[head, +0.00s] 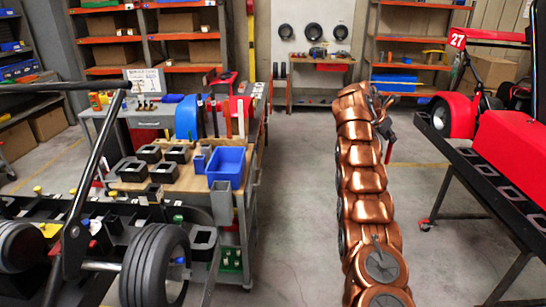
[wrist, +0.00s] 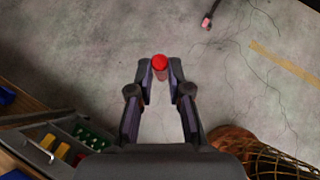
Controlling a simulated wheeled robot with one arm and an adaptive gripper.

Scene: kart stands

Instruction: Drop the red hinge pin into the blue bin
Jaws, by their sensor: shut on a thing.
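The red hinge pin (wrist: 160,66) is held between the fingertips of my gripper (wrist: 160,75), its round red head facing the wrist camera. In the head view, my gripper (head: 388,132) is at the far end of my copper arm, over the aisle floor, with the red pin (head: 389,152) hanging below it. The blue bin (head: 227,163) sits on the right end of the wooden-topped cart (head: 190,187), well to the left of my gripper. It looks open at the top; I cannot make out anything inside.
Several black square holders (head: 164,172) and a small blue block (head: 199,163) stand left of the bin. Taller blue and red holders (head: 187,118) stand behind it. A red kart (head: 510,125) on a black stand is at right. The aisle floor (head: 300,190) is clear.

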